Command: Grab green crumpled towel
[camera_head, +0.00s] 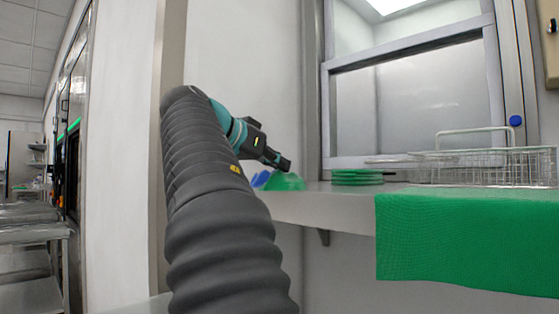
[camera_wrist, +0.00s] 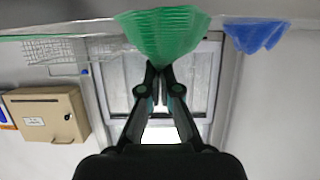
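The green crumpled towel (camera_head: 287,183) sits as a low mound on the grey shelf, near its left end. In the wrist view the green crumpled towel (camera_wrist: 163,35) fills the top middle and narrows to a peak at my fingertips. My gripper (camera_head: 284,165) reaches down to it from the upper left in the head view. In the wrist view the two fingers of my gripper (camera_wrist: 159,70) come together at the towel's peak and look shut on it. The towel still appears to rest on the shelf. The exact grip between the tips is small and partly hidden.
A blue crumpled towel (camera_head: 261,179) lies close beside the green one. A stack of green cloths (camera_head: 357,177) and a wire basket (camera_head: 485,166) stand farther right on the shelf (camera_head: 315,207). A flat green cloth (camera_head: 465,240) hangs over the front edge. A window stands behind.

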